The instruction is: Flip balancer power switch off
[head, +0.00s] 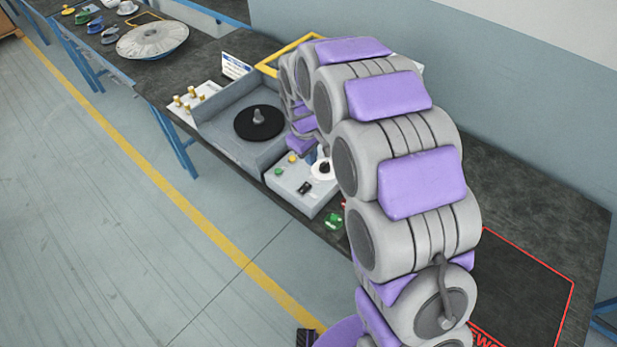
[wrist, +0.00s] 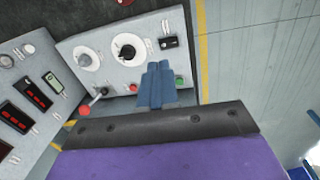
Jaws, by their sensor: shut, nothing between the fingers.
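The balancer (head: 222,112) stands on the bench with a black disc on its spindle. Its pale control box (head: 290,198) is in front of it. A small black switch (head: 304,187) sits on the box's top; in the wrist view a black switch (wrist: 168,42) is near the panel's corner. Its lever position is too small to read. My gripper (wrist: 157,70) is shut and empty, its blue fingers together over the panel, below the switch in the picture and apart from it.
In the wrist view a black knob (wrist: 128,47), a white dial (wrist: 86,57), a red-knobbed lever (wrist: 86,109) and a green button (wrist: 179,83) surround the fingers. A panel with red displays (wrist: 38,94) is at left. A green object (head: 333,220) lies on the bench.

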